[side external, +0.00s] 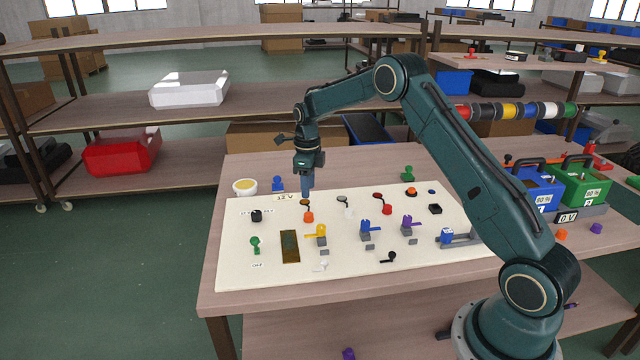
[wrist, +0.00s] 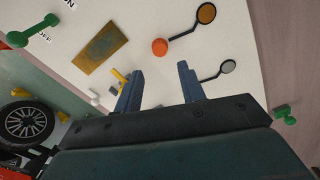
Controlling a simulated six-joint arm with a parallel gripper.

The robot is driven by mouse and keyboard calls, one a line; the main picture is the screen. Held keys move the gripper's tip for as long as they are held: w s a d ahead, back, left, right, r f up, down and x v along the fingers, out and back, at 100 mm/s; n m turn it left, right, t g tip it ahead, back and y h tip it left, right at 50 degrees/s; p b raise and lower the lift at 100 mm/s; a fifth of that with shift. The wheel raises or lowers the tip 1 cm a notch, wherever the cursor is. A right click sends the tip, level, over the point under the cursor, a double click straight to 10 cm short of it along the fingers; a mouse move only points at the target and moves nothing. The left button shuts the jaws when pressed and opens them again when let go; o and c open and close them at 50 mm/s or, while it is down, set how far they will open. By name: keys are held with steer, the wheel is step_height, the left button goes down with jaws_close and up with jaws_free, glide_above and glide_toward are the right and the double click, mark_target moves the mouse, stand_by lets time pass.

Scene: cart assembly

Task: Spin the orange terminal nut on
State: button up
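A round orange knob-like piece (side external: 308,217) stands on the white board (side external: 240,275), beside a dark stalk with an amber disc (side external: 305,202). The same piece (wrist: 160,47) shows in the wrist view, just beyond my fingertips and apart from them. My gripper (side external: 306,193) points down above this spot. In the wrist view its blue fingers (wrist: 160,70) are spread with nothing between them. Another small orange piece (side external: 561,234) lies on the table at the right, and an orange-topped black part (side external: 411,191) sits at the board's back. I cannot tell which is the terminal nut.
Discs on stalks, colored levers and a brown plate (side external: 290,247) crowd the board. A yellow-filled bowl (side external: 244,187) stands behind its left corner. Blue (side external: 536,188) and green (side external: 582,184) battery-like boxes stand at the right, with a purple piece (side external: 596,228) before them.

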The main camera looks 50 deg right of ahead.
mark_target(308, 214)
steer(key=shift+f, duration=4.35)
steer(key=c, duration=0.8)
steer(key=n, duration=0.4)
steer(key=shift+c, duration=0.2)
steer(key=n, duration=1.8)
steer(key=shift+r, duration=0.2)
steer(key=n, duration=0.9)
steer(key=shift+n, duration=2.2)
